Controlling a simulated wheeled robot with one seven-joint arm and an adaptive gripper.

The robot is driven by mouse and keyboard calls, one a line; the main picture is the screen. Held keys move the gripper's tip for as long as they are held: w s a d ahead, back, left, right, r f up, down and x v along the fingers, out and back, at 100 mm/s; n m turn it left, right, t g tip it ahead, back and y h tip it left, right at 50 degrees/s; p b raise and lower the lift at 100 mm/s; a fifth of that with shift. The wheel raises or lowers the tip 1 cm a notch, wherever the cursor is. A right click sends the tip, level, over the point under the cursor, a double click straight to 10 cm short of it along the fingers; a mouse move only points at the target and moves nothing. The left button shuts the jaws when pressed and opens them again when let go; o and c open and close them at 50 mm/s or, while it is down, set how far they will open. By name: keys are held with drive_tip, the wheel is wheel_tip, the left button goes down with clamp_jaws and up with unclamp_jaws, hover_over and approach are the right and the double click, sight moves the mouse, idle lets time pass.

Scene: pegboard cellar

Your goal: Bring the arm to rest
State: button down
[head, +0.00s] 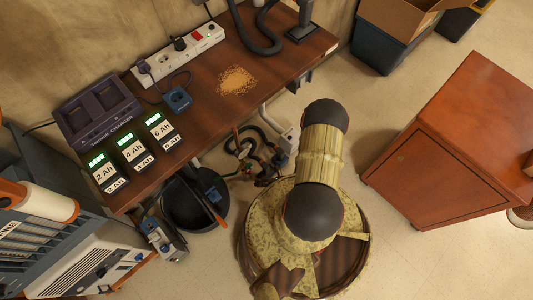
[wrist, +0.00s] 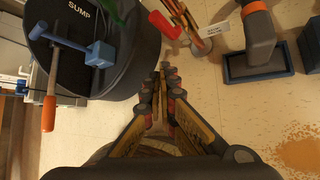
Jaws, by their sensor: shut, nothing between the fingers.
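My gripper (wrist: 166,76) shows in the wrist view with its two yellow-and-dark fingers drawn together and nothing between them. It is above the pale floor, beside a black tub (wrist: 113,70) marked SUMP. In the head view my arm (head: 318,155) rises over my round base, with a beige link between two dark joints. My gripper cannot be made out in the head view.
The wooden bench (head: 205,120) carries a charger (head: 97,108), several labelled batteries, a power strip (head: 180,54) and a granular pile (head: 237,81). The tub (head: 190,205) stands beside the bench. An orange cabinet (head: 450,145) is at right. Floor between is partly clear.

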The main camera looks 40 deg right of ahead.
drive_tip(key=shift+s+d+p, duration=0.15)
drive_tip(key=shift+s+d, duration=0.55)
drive_tip(key=shift+d, duration=0.2)
drive_tip(key=shift+s+d+p, duration=0.15)
drive_tip(key=shift+s+d, duration=0.55)
drive_tip(key=shift+d, duration=0.15)
